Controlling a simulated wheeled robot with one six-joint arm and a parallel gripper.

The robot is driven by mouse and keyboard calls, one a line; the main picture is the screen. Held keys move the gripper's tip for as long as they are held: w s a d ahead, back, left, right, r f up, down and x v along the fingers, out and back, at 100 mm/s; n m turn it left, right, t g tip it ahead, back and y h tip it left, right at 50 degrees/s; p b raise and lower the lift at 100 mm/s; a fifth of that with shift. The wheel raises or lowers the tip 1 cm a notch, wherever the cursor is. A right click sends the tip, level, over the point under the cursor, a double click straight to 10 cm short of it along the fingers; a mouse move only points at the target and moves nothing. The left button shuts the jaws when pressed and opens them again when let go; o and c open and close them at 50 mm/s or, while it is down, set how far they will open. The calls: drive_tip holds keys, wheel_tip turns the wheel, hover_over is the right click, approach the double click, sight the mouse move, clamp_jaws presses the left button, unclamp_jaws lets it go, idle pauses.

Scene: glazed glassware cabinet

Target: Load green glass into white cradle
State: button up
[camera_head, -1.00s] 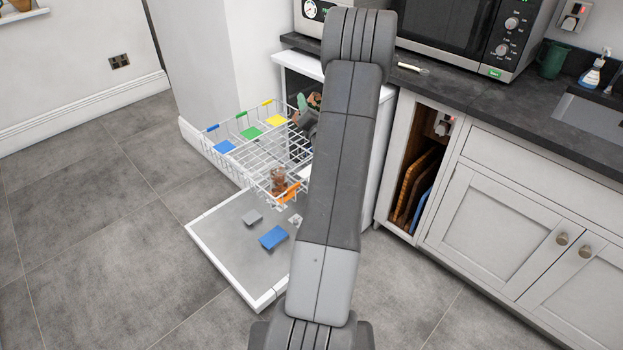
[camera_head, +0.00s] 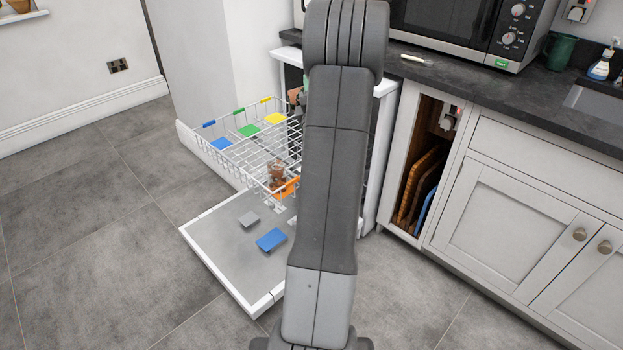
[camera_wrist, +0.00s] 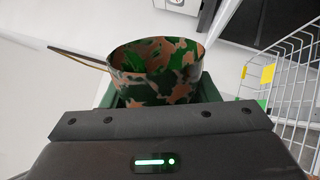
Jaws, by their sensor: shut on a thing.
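My gripper (camera_wrist: 157,90) is shut on a camouflage-patterned glass (camera_wrist: 155,68) in green, brown and black. The glass fills the middle of the wrist view, with its open rim up and its lower part hidden by the gripper body. In the head view my arm hides most of the gripper and the glass. I cannot single out a white cradle.
A brown glass (camera_head: 276,170) stands in the basket near the orange tag (camera_head: 285,188). A counter with a microwave (camera_head: 460,25) is behind right. Floor is clear at left.

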drive_tip(key=shift+s+f+b, duration=0.1)
drive_tip(key=shift+f+b, duration=0.15)
drive_tip(key=shift+b, duration=0.9)
drive_tip(key=m+b, duration=0.1)
drive_tip(key=b, duration=0.5)
drive_tip(key=shift+w+f, duration=0.1)
drive_tip(key=shift+w, duration=0.1)
drive_tip(key=m+b, duration=0.1)
drive_tip(key=b, duration=0.3)
drive_tip(key=shift+s+h+b, duration=0.2)
drive_tip(key=shift+h+b, duration=0.1)
drive_tip(key=b, duration=0.3)
drive_tip(key=shift+m+b, duration=0.3)
drive_tip(key=shift+m, duration=0.1)
drive_tip(key=shift+m+b, duration=0.3)
drive_tip(key=shift+b, duration=0.8)
drive_tip(key=shift+r+h+b, duration=0.3)
drive_tip(key=shift+h+b, duration=0.05)
drive_tip(key=shift+h, duration=0.05)
drive_tip(key=shift+r, duration=0.1)
